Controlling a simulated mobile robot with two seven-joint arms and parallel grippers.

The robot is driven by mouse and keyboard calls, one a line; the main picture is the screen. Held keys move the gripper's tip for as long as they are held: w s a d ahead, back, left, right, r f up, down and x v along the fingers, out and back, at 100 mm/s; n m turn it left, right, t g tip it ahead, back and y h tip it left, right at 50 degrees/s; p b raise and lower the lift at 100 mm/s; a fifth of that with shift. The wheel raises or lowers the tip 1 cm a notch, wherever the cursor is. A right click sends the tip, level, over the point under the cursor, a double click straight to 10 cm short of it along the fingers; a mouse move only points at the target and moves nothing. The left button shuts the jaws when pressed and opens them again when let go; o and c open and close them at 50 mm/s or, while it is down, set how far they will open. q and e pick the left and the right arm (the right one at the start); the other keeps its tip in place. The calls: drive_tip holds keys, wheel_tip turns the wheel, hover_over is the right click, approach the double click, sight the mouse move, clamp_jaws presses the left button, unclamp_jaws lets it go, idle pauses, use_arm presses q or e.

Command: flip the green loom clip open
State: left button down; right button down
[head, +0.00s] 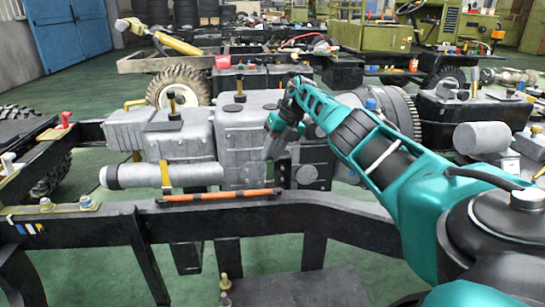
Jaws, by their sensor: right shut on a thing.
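My right gripper (271,154) reaches down from the right to the front face of the grey engine block (236,128). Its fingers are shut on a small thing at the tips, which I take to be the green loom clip. The fingers hide most of it, and I cannot tell whether its lid is open or shut. My left gripper is not in view.
A black plate with round holes (312,170) is just right of the fingertips. An orange bar (218,195) lies below on the black chassis rail (340,222). A grey cylinder (165,176) lies to the left. Open green floor (85,275) shows in front.

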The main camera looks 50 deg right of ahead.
idle(0.3)
drive_tip(key=c, duration=0.9)
unclamp_jaws()
drive_tip(key=shift+c, duration=0.2)
drive_tip(key=p+v, duration=0.3)
drive_tip(key=v, duration=0.9)
drive_tip(key=shift+s+r, duration=0.15)
drive_tip(key=shift+r, duration=0.2)
drive_tip(key=shift+d, duration=0.1)
drive_tip(key=shift+c, duration=0.4)
